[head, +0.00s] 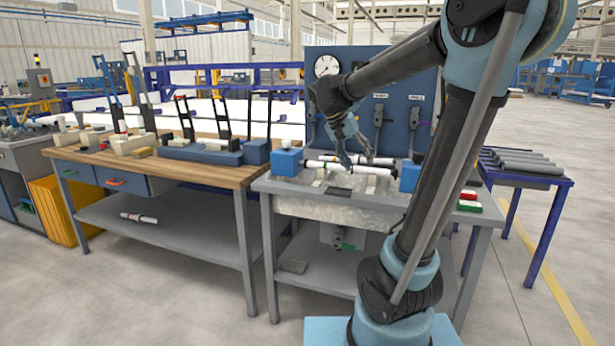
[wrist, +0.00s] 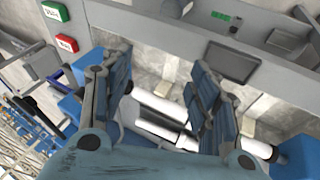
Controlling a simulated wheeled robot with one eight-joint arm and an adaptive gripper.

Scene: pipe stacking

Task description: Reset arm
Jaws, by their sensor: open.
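My arm reaches over the grey test bench in the head view. My gripper (head: 357,155) is open, its fingers spread and pointing down, just above or at the white pipe (head: 352,168) with dark bands. In the wrist view my gripper (wrist: 160,95) shows two blue-grey fingers wide apart. The white pipe (wrist: 158,105) passes between and behind them, and part of it is hidden by the fingers and palm. I cannot tell whether a finger touches it. The pipe lies between two blue clamp blocks, the left one (head: 286,162) clearest.
A blue gauge panel (head: 400,100) stands behind the bench. Red and green buttons (head: 468,200) sit at its right edge. A wooden workbench (head: 200,172) with blue fixtures is at left. A blue rack of dark grey pipes (head: 525,163) stands at right. Open floor lies in front.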

